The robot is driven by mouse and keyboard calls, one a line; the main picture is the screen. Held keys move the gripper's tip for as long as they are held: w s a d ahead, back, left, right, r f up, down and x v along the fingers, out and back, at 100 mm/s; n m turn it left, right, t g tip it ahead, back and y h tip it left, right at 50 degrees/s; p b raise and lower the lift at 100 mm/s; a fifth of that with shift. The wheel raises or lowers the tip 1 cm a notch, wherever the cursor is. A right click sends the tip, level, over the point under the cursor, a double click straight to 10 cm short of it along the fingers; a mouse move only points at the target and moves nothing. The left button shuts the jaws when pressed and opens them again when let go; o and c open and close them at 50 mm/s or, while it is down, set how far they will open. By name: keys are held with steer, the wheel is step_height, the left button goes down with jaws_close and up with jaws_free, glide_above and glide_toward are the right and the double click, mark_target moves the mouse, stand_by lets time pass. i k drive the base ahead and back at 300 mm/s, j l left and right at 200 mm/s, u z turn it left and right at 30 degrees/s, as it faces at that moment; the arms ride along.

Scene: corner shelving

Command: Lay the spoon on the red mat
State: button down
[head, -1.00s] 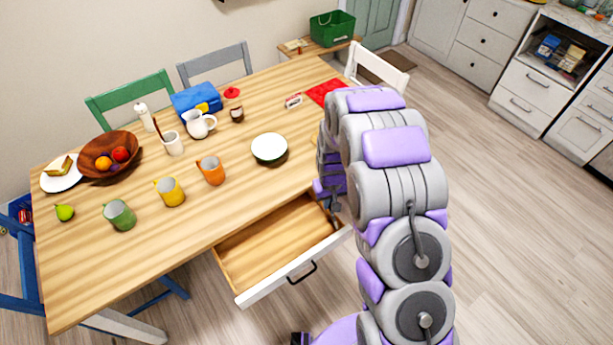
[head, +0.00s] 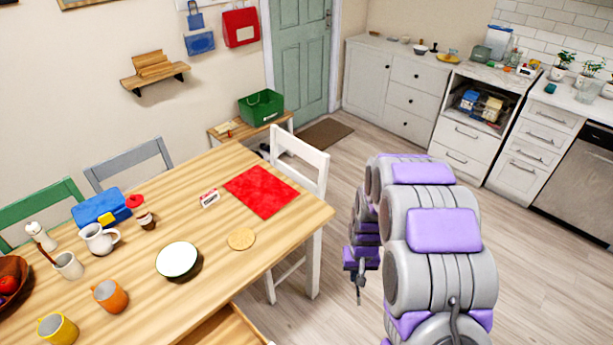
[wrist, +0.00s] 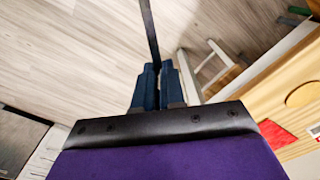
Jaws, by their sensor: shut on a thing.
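The red mat (head: 262,191) lies flat at the far right end of the wooden table. Part of it also shows at the lower right of the wrist view (wrist: 277,138). My gripper (head: 359,283) hangs beyond the table's right end, over the floor, apart from the mat. In the wrist view my gripper (wrist: 159,72) is shut on a thin dark strip, which I take to be the spoon (wrist: 150,30). It runs out past the top edge of that view, so its far end is hidden.
A small labelled block (head: 209,198) stands left of the mat, and a round coaster (head: 241,239) lies nearer me. A white bowl (head: 178,260) sits further left. A white chair (head: 300,160) stands against the table's right end. The table drawer (head: 228,328) is open.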

mark_target(246, 179)
steer(key=i+l+z, duration=0.65)
steer(key=i, duration=0.3)
steer(key=i+l+z, duration=0.1)
steer(key=i+z, duration=0.2)
steer(key=i, duration=0.2)
steer(key=i+u, duration=0.2)
steer(key=i, duration=0.35)
steer(key=i+l+u, duration=0.1)
steer(key=i+u, duration=0.15)
steer(key=i, duration=0.3)
steer(key=i+l+u, duration=0.2)
steer(key=i, duration=0.35)
steer(key=i+j+u, duration=0.1)
steer(key=u, duration=0.35)
steer(key=i+u, duration=0.4)
steer(key=i+l+u, duration=0.15)
steer(key=u, duration=0.3)
steer(key=i+l+u, duration=0.1)
steer(key=u, duration=0.35)
steer(key=i+u, duration=0.2)
steer(key=u, duration=0.25)
steer(key=i+l+u, duration=0.1)
steer(key=u, duration=0.3)
steer(key=i+l+u, duration=0.15)
steer(key=u, duration=0.3)
steer(key=i+l+u, duration=0.25)
steer(key=u, duration=0.15)
steer(key=i+l+u, duration=0.5)
steer(key=u, duration=0.25)
